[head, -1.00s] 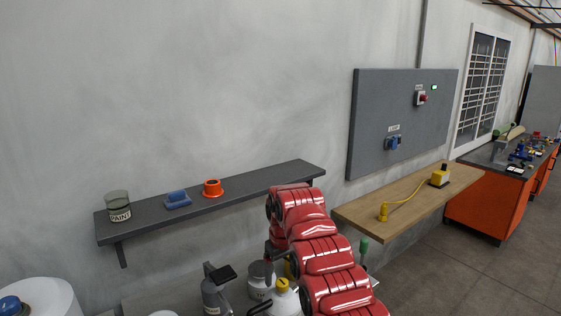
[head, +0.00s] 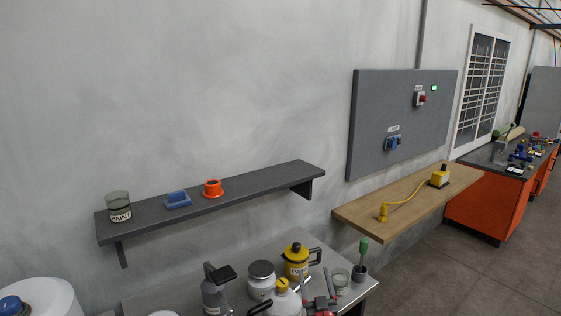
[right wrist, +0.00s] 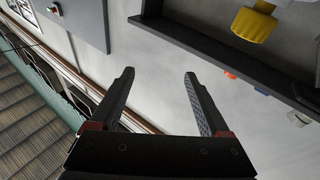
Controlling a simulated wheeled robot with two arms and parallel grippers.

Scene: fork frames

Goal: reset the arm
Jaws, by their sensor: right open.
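My right gripper (head: 320,304) shows low in the head view as red and grey parts above the metal table, partly cut off by the bottom edge. In the right wrist view my right gripper (right wrist: 158,82) has its two dark fingers spread wide with nothing between them. My left gripper is not in view.
A metal table (head: 345,300) holds a yellow pot (head: 296,264), a white jar (head: 261,278), a grey bottle (head: 213,297) and a glass (head: 340,281). A dark wall shelf (head: 255,185) holds a paint can (head: 118,207), a blue object (head: 178,200) and an orange ring (head: 212,188). A wooden bench (head: 365,207) stands right.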

